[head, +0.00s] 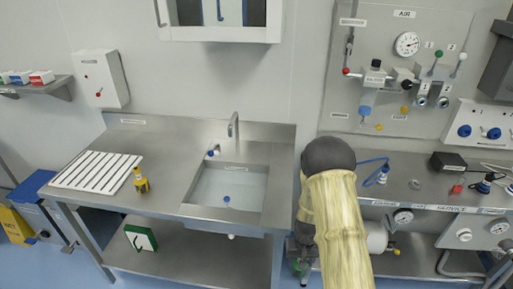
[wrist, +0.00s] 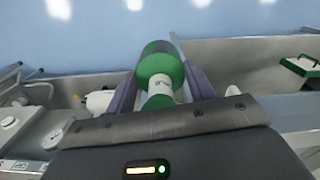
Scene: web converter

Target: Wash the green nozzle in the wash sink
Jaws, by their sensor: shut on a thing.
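My gripper (wrist: 162,82) is shut on the green nozzle (wrist: 158,66), a green and white piece between the two purple-grey fingers in the wrist view. In the head view my arm hangs in front of the right-hand bench, and a small green part of the nozzle (head: 298,265) shows low down, right of the sink bench. The wash sink (head: 191,192) is a steel basin left of my arm, with a curved tap (head: 234,124) at its back. A small blue piece (head: 226,199) is at its bottom. The nozzle is outside the sink.
A white slatted rack (head: 97,170) and a yellow nozzle-like piece (head: 140,180) are on the left of the sink bench. A green box (head: 141,238) is on the lower shelf. The right-hand bench (head: 418,190) carries small fittings, a blue hose and a black box. Blue floor shows between the benches.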

